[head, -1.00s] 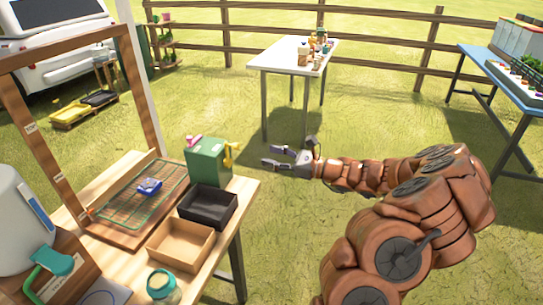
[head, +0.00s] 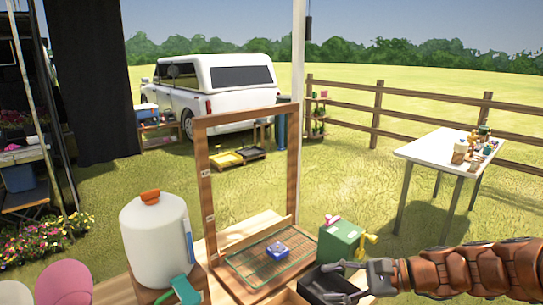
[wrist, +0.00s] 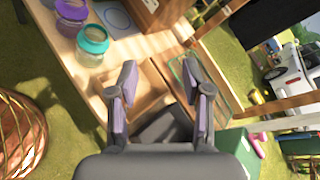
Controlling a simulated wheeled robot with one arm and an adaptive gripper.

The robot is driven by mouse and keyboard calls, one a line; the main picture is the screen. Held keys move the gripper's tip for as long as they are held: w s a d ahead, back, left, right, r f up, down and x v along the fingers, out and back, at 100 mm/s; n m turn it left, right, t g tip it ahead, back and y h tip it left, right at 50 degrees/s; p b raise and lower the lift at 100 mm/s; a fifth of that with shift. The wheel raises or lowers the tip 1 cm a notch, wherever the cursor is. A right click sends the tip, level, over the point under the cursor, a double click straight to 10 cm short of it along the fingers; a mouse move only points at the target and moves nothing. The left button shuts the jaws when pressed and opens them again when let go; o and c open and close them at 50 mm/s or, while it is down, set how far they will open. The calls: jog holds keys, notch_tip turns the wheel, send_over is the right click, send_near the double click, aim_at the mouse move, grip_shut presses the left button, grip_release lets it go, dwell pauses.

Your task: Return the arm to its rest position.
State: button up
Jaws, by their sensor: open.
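My gripper (head: 350,279) is at the lower right of the head view, at the end of my brown arm (head: 470,270). It is open and empty. In the head view it appears in front of the black tray (head: 318,285) at the table's right end. In the wrist view the two fingers of my gripper (wrist: 160,100) stand apart, with the wooden tray (wrist: 145,85) and the black tray (wrist: 165,128) beyond them. No object is between the fingers.
The wooden table (head: 115,291) holds a white jug (head: 155,240), a wire rack (head: 255,262) with a blue box (head: 277,249), a wooden frame (head: 204,190) and a green box (head: 340,242). Jars (wrist: 92,42) stand near the table edge. A white table (head: 440,150) stands across open grass.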

jog(key=s+a+f+n+g+h, duration=0.1)
jog(key=s+a+n+g+h, duration=0.25)
jog(key=s, duration=0.45)
jog(key=s+a+f+n+g+h, duration=0.1)
jog(key=s+a+n+g+h, duration=0.15)
jog(key=s+n, duration=0.4)
jog(key=s+d+f+n+h+p, duration=0.1)
jog(key=s+d+n+h, duration=0.2)
jog(key=s+d+h, duration=0.4)
jog(key=shift+s+d+f+t+h, duration=0.15)
jog(key=shift+s+d+t+h, duration=0.15)
jog(key=shift+s+d, duration=2.05)
jog(key=shift+s+a, duration=0.55)
